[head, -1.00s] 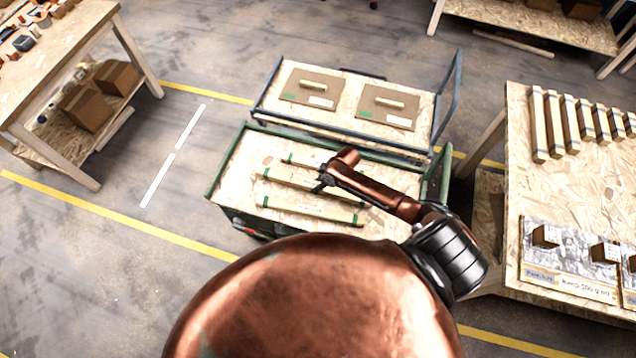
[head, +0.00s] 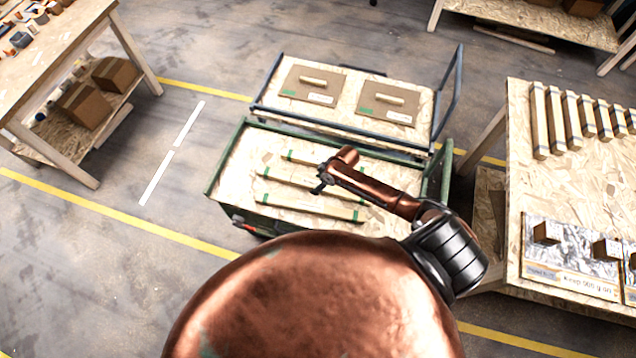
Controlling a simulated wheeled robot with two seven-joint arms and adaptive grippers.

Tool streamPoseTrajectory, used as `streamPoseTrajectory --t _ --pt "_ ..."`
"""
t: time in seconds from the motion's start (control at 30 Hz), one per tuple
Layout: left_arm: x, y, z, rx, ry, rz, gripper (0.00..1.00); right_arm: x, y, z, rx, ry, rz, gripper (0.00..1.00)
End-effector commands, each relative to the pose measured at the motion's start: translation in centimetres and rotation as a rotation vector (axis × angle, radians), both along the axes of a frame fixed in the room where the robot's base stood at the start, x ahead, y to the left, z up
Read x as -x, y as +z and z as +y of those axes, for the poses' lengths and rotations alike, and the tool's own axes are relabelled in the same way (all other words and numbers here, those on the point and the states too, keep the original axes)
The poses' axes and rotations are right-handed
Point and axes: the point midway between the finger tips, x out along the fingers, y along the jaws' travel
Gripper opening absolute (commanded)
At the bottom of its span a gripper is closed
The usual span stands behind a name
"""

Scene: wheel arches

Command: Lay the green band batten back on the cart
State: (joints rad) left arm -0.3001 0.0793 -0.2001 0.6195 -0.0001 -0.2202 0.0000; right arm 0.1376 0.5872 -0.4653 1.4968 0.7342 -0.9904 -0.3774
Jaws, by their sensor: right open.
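The green cart (head: 232,180) stands in the middle with a chipboard deck. Three wooden battens with green bands lie on it, roughly parallel: a front one (head: 310,208), a middle one (head: 290,184) and a back one (head: 305,160). I cannot tell whether the gripper touches a batten. My left gripper is not in view.
A blue-framed cart (head: 345,98) with two brown panels stands just behind. A workbench (head: 560,195) on the right holds a row of battens (head: 555,120) and small blocks. Another table (head: 60,60) stands at the left. The floor (head: 110,190) left of the cart is clear.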

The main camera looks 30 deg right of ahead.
Motion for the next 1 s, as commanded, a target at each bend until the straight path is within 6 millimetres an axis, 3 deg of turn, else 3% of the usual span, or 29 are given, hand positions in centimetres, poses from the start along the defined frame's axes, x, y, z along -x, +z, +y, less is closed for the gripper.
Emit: streamPoseTrajectory --t 0.27,0.7,1.0 --pt "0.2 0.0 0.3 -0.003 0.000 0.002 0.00 0.3 0.8 -0.4 0.001 0.000 0.002 0.49" --pt "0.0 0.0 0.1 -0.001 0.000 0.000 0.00 2.8 8.6 -2.4 0.002 0.001 0.000 0.49" --pt "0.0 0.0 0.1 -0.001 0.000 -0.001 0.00 3.5 11.0 -3.0 0.001 0.000 0.001 0.49"
